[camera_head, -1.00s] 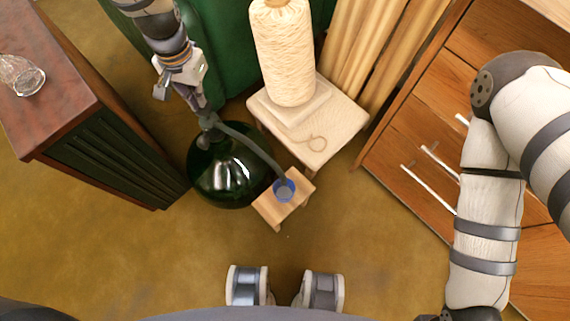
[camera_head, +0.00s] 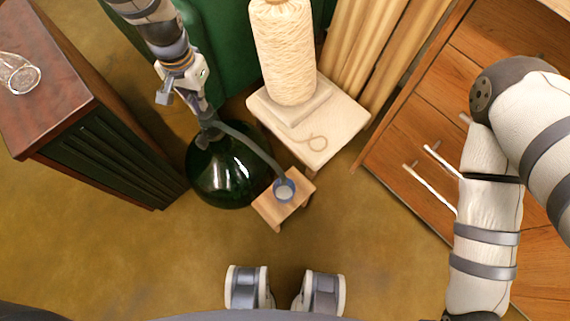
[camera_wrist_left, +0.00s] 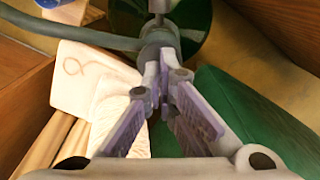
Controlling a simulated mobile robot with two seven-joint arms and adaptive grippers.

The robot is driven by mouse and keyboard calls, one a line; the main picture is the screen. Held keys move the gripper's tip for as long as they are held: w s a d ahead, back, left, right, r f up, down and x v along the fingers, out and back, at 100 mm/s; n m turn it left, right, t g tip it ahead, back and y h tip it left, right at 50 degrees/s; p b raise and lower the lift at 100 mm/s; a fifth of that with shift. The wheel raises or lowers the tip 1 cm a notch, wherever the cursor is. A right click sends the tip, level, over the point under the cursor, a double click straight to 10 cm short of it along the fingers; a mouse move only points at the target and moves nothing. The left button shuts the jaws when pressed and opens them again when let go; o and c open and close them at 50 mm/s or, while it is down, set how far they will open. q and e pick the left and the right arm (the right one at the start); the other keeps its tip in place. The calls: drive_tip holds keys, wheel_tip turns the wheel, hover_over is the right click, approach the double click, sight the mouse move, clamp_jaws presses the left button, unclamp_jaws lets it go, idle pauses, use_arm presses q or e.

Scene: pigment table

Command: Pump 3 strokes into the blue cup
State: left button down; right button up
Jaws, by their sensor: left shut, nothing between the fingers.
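A large dark green glass bottle (camera_head: 228,172) stands on the floor, with a grey pump head (camera_head: 209,130) on top. A grey spout tube (camera_head: 252,143) curves from it to the blue cup (camera_head: 292,194), its end over the cup's mouth. Something pale shows inside the cup. My left gripper (camera_head: 206,113) is shut and empty, fingertips down at the pump head. In the left wrist view the fingertips (camera_wrist_left: 164,62) meet the pump head (camera_wrist_left: 158,39); whether they press it is unclear. The cup's edge (camera_wrist_left: 44,3) shows there. My right gripper is outside the view.
The cup stands on a small wooden stool (camera_head: 268,208). Behind it, a pale table (camera_head: 340,115) bears a big spool of yarn (camera_head: 284,55). A dark cabinet (camera_head: 60,110) with a glass stands left; wooden drawers (camera_head: 400,135) stand right. The floor in front is clear.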

use_arm(q)
drive_tip(key=shift+r+p, duration=1.25)
drive_tip(key=shift+r, duration=0.85)
drive_tip(key=shift+f, duration=0.1)
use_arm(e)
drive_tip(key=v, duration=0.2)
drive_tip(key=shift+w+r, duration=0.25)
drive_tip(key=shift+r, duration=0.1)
use_arm(q)
drive_tip(key=shift+f, duration=0.15)
drive_tip(key=shift+f+b, duration=1)
drive_tip(key=shift+f, duration=0.95)
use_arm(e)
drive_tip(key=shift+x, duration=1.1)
use_arm(q)
drive_tip(key=shift+r, duration=0.15)
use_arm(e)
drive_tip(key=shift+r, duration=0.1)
use_arm(q)
drive_tip(key=shift+r+p, duration=1.25)
drive_tip(key=shift+r, duration=0.7)
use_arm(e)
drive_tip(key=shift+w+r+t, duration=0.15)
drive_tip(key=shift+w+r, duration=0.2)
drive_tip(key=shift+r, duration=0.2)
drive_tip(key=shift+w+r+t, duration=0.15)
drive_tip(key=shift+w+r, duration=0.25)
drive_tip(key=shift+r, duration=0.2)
